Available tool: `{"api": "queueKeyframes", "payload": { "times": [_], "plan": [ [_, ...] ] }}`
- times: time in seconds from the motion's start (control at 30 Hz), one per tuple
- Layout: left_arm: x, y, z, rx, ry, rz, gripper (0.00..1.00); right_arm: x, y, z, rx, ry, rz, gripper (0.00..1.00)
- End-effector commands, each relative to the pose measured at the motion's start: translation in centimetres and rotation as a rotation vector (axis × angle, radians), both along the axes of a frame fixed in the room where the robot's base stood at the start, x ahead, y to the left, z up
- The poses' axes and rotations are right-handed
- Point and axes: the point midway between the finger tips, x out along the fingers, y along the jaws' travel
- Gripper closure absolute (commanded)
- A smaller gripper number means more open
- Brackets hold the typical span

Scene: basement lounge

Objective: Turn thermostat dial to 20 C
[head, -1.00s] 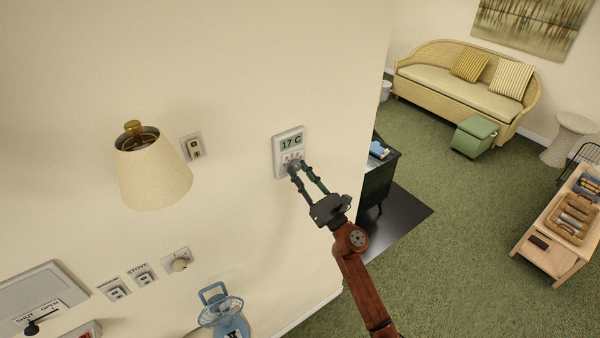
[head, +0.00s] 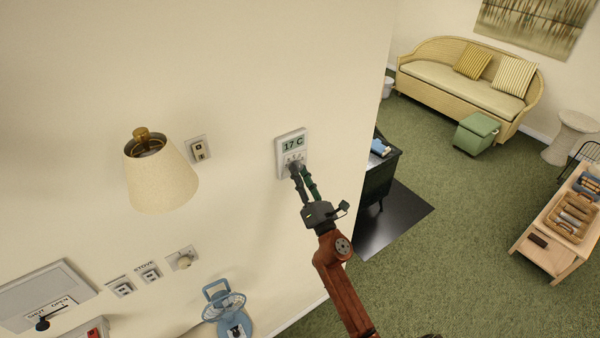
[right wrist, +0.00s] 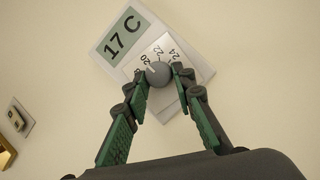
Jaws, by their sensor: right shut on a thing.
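The white thermostat (head: 290,140) is mounted on the cream wall and its display reads 17 C. It also shows in the right wrist view (right wrist: 112,28), tilted, with a scale where 20, 22 and 24 can be read. The grey round dial (right wrist: 158,74) sits below the scale, with a pale mark on it near the 20. My right gripper (right wrist: 160,79) is shut on the dial, one fingertip on each side. In the head view my right gripper (head: 297,168) covers most of the dial. My left gripper is not in view.
A wall lamp (head: 160,178) and a switch (head: 198,149) are left of the thermostat.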

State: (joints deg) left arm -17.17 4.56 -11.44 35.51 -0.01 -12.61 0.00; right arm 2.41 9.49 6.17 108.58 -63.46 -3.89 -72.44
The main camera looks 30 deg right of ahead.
Motion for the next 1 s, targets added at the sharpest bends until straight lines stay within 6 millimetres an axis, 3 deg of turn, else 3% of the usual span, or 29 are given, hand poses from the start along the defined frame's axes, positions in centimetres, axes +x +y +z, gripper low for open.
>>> {"api": "queueKeyframes", "payload": {
  "times": [0.4, 0.43, 0.6, 0.7, 1.0],
  "plan": [
    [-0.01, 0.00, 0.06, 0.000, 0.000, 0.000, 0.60, -0.02, -0.03, 0.08, 0.009, -0.001, -0.001, 1.00],
    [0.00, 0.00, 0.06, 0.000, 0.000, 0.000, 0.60, -0.02, -0.04, 0.08, 0.009, -0.001, -0.001, 0.76],
    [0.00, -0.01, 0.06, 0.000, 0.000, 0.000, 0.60, -0.02, -0.02, 0.07, 0.009, -0.001, -0.001, 0.64],
    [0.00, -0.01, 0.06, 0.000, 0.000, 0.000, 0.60, -0.01, -0.02, 0.05, 0.009, 0.000, 0.000, 0.59],
    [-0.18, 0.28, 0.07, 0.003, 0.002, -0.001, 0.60, -0.32, 0.01, -0.12, 0.009, 0.000, 0.000, 0.59]
  ]
}}
